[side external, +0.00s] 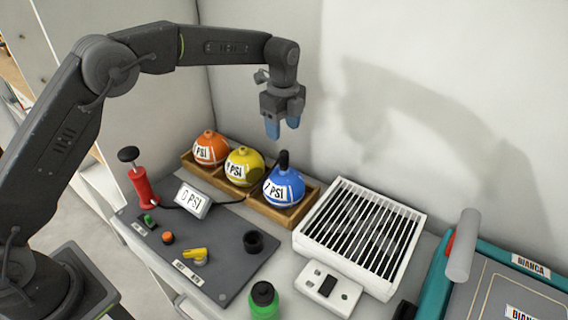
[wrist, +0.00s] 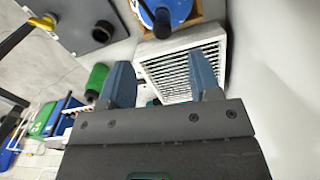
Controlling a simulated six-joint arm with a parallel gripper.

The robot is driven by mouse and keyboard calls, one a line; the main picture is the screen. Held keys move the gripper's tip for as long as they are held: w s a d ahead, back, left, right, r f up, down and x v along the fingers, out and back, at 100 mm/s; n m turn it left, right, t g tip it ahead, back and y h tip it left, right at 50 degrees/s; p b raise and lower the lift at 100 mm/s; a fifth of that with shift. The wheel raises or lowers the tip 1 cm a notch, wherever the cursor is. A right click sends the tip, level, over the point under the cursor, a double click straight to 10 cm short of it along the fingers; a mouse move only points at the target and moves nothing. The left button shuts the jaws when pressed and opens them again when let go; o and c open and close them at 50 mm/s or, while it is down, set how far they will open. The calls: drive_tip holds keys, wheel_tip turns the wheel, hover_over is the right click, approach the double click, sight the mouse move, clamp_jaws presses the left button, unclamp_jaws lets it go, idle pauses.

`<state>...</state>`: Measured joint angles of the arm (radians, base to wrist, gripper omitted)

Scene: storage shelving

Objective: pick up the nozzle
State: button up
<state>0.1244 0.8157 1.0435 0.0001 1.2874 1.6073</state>
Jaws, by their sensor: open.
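A black upright piece, which looks like the nozzle (side external: 283,160), stands on top of the blue ball (side external: 284,187) labelled PSI. In the wrist view the same black piece (wrist: 162,22) shows at the top edge against the blue ball (wrist: 176,8). My gripper (side external: 282,127) hangs above the blue ball with its blue fingers apart and nothing between them. In the wrist view my gripper's fingers (wrist: 160,68) are spread wide, with the black piece beyond their tips.
A yellow ball (side external: 243,167) and an orange ball (side external: 210,149) share the wooden rack. A red pump (side external: 142,187) and 0 PSI display (side external: 193,199) stand left. A white slatted box (side external: 334,190) stands right. A black ring (side external: 253,241) sits on the dark panel (side external: 228,270).

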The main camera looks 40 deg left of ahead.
sight(284, 151)
wheel_tip(284, 151, down, 11)
drive_tip(key=shift+w+r, duration=0.1)
drive_tip(key=shift+r, duration=0.1)
idle(0.3)
drive_tip(key=c, duration=1)
drive_tip(key=shift+c, duration=0.2)
drive_tip(key=shift+r, duration=0.1)
